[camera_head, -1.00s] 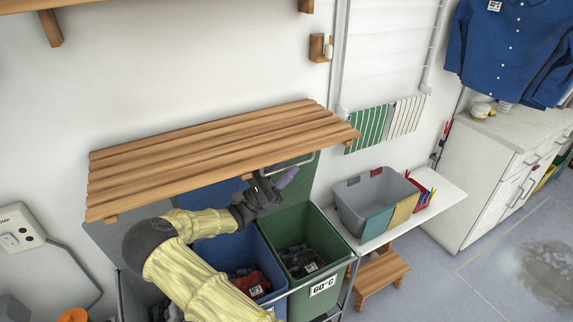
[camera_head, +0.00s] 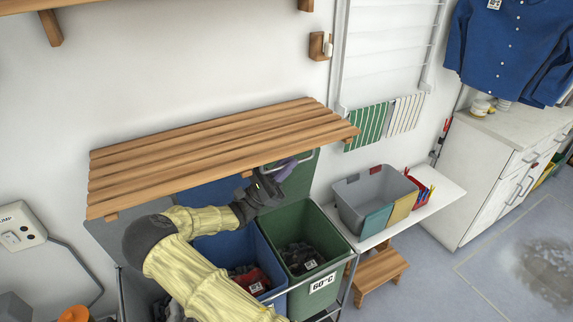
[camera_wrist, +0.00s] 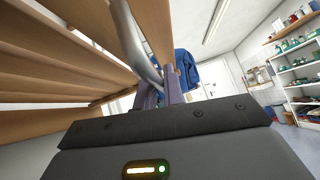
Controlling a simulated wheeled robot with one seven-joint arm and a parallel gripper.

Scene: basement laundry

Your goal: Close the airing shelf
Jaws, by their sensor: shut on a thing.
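The airing shelf (camera_head: 215,155) is a slatted wooden shelf on the wall, folded out over the laundry bins. Its slats (camera_wrist: 50,65) fill the left of the wrist view. A curved metal bar handle (camera_wrist: 139,45) hangs below the shelf's front edge, towards its right end; it also shows in the head view (camera_head: 306,160). My gripper (camera_head: 287,170) is under that edge, with its purple fingers (camera_wrist: 158,95) shut on the handle. The exact contact is partly hidden in the head view.
Blue (camera_head: 228,250) and green (camera_head: 322,235) laundry bins stand below the shelf. A grey basket (camera_head: 362,198) sits on a white side table to the right, above a wooden stool (camera_head: 378,268). A white cabinet (camera_head: 500,175) stands further right. The wall above the shelf is mostly clear.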

